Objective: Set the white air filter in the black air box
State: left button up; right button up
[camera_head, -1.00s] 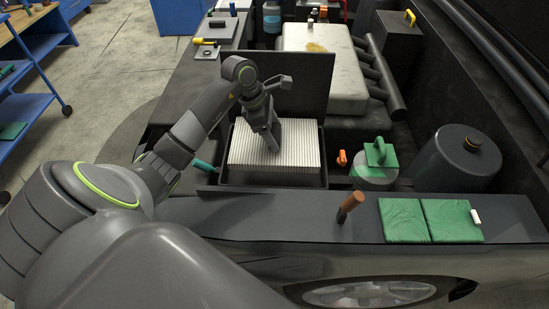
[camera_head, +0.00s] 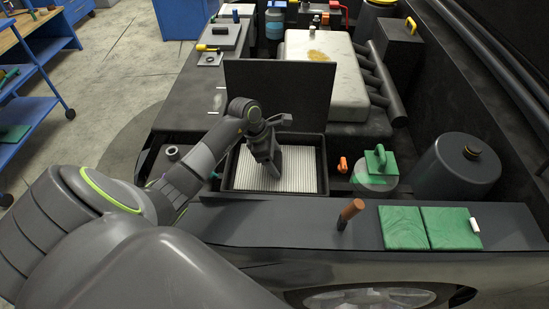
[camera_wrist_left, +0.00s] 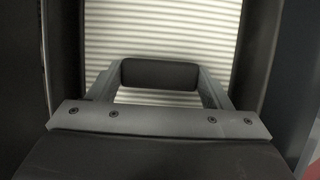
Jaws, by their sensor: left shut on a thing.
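The white pleated air filter (camera_head: 302,172) lies inside the black air box (camera_head: 323,168), below the level of its rim. The box's dark lid (camera_head: 290,92) stands upright behind it. My left gripper (camera_head: 273,172) reaches down into the box and is shut on the filter. In the left wrist view the filter's white pleats (camera_wrist_left: 170,25) run behind my fingers, and a dark rounded bar (camera_wrist_left: 160,75) sits between them. The gripper hides part of the filter, and I cannot see whether its underside touches the box floor. My right gripper is not in view.
A green-handled cap (camera_head: 377,165), an orange clip (camera_head: 343,164) and a dark round tank (camera_head: 455,170) stand right of the box. A pale engine cover (camera_head: 325,70) lies behind.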

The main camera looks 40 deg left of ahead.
pick_arm(q)
jog(key=o, duration=1.2)
jog(key=shift+r+p, duration=0.25)
jog(key=shift+p, duration=0.1)
jog(key=b+v, duration=0.2)
jog(key=v, duration=0.9)
jog(key=shift+a+r, duration=0.15)
jog(key=shift+r, duration=0.15)
jog(key=shift+s, duration=0.1)
